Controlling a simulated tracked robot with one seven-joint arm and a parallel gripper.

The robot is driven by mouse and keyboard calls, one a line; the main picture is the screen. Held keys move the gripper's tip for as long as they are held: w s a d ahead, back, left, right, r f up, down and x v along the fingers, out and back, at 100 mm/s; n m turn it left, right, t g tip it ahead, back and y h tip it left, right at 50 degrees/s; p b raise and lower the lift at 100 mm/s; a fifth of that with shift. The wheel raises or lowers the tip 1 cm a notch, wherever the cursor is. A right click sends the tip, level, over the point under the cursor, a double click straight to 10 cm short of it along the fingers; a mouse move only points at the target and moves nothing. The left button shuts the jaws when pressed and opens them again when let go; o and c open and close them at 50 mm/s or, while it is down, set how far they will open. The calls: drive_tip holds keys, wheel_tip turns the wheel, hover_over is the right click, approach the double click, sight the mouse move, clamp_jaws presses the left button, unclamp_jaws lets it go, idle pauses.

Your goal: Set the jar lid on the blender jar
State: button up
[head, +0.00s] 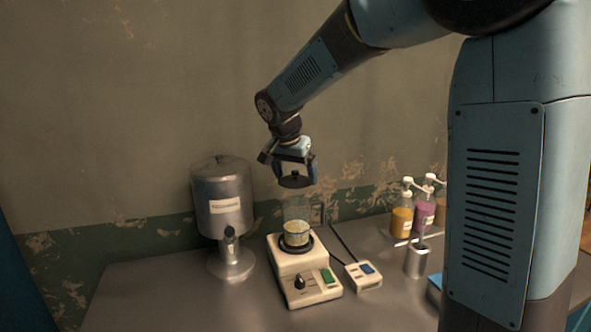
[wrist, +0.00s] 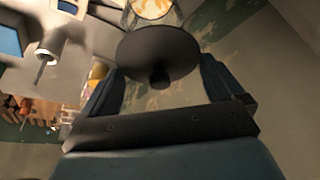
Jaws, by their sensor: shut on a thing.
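My gripper (head: 296,174) is shut on the jar lid (head: 295,181), a dark round disc with a small knob on top. It holds the lid in the air above the blender jar (head: 297,210), with a clear gap between them. In the wrist view the lid (wrist: 158,52) lies between the two blue fingers. The jar is clear, with pale yellow contents low in it, and stands upright on the cream blender base (head: 300,266). The wrist view shows only part of the jar (wrist: 152,10) at its top edge, partly covered by the lid.
A metal dispenser (head: 223,205) stands left of the blender. A small control box (head: 363,274) with a cable sits right of it. A metal cup (head: 417,261) and pump bottles (head: 402,222) stand further right. The table front left (head: 150,295) is clear.

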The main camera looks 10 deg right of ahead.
drive_tip(key=shift+d+f, duration=0.2)
drive_tip(key=shift+f, duration=2.55)
drive_tip(key=o, duration=0.6)
drive_tip(key=shift+o, duration=0.2)
drive_tip(key=shift+r, duration=0.1)
drive_tip(key=shift+r, duration=2.9)
drive_tip(key=shift+s, duration=0.1)
